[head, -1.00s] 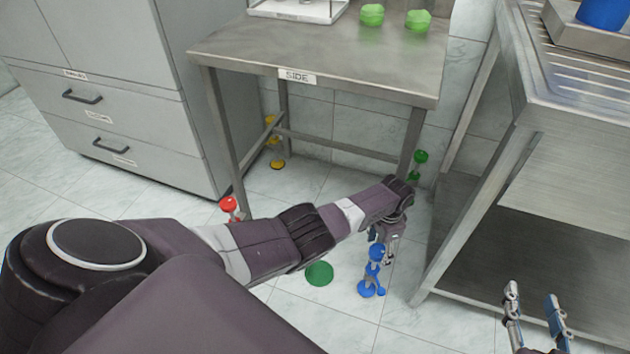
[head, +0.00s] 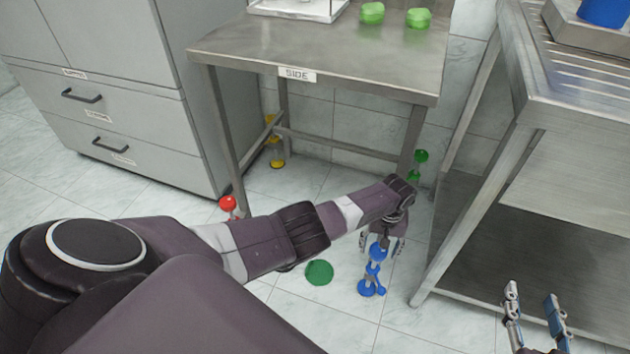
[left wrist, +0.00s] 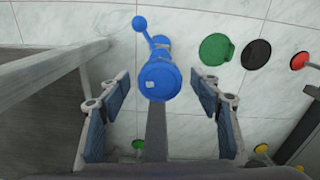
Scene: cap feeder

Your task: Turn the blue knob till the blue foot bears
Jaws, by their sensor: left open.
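The blue knob (head: 378,252) is the upper disc of a blue foot assembly on the floor, below the SIDE table's right end. The blue foot (head: 367,288) is at its bottom; I cannot tell whether it presses on the floor. My left gripper (head: 383,243) is open, pointing down at the knob, its fingers spread either side. In the left wrist view the blue knob (left wrist: 160,80) lies between the open fingers (left wrist: 160,88), with gaps on both sides. A blue ball on a rod (left wrist: 140,23) sticks out beyond it. My right gripper (head: 534,305) is open and empty at lower right.
The SIDE table (head: 330,55) stands behind, with a red foot (head: 228,204), yellow foot (head: 277,160) and green foot (head: 417,165). A steel rack (head: 570,120) stands close on the right. A green disc (head: 319,272) lies on the floor left of the blue foot.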

